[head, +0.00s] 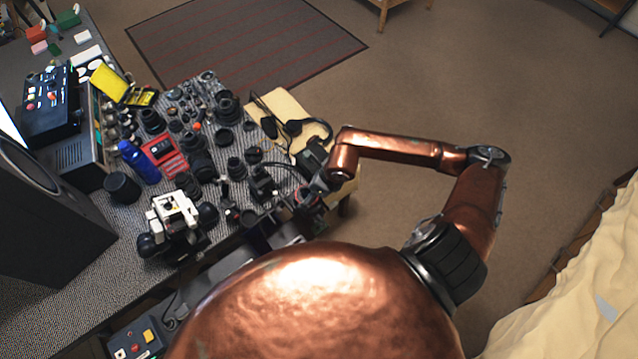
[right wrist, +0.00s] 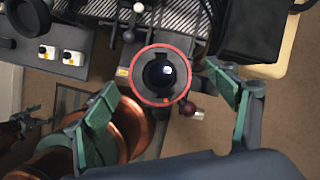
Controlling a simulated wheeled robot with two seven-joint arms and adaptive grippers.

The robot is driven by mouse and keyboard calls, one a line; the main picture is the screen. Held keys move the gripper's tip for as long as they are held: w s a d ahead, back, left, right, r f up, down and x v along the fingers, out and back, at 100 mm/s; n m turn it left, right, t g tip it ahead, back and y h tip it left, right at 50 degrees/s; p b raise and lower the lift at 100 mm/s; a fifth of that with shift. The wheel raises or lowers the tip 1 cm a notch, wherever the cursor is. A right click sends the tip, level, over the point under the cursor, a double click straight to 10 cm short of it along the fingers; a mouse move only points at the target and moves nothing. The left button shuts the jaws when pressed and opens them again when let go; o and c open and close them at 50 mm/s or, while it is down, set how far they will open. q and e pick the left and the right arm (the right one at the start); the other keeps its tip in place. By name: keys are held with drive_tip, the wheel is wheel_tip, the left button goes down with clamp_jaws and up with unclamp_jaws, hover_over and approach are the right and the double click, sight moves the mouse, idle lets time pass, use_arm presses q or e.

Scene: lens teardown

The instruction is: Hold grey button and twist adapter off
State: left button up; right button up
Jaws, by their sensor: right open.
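In the right wrist view a round black lens part with a red ring (right wrist: 148,75) faces the camera, with a bright reflection in its middle. I cannot tell for sure which part is the adapter, and I cannot make out a grey button. My right gripper (right wrist: 160,82) is open, with one green finger on each side of the lens part. Both fingers show a gap to it, and nothing is held. In the head view the right gripper (head: 308,194) is at the table's right edge, small and dark among black camera parts.
The patterned table (head: 75,295) is crowded with black lenses, a blue bottle (head: 138,162), a red box (head: 165,157) and a white-and-black device (head: 174,214). A cream stool top (head: 283,103) stands beyond. Open floor lies to the right. A grey panel with buttons (right wrist: 48,72) is left of the lens.

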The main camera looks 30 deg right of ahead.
sight(306, 195)
drive_tip(key=shift+x, duration=1.6)
drive_tip(key=shift+r, duration=0.1)
drive_tip(key=c, duration=1.3)
drive_tip(key=shift+d+n+b, duration=0.1)
drive_tip(key=shift+n+b, duration=0.4)
drive_tip(key=shift+b, duration=0.05)
drive_tip(key=shift+n+g+y+b, duration=0.3)
drive_tip(key=shift+n+b, duration=0.25)
drive_tip(key=shift+n, duration=0.05)
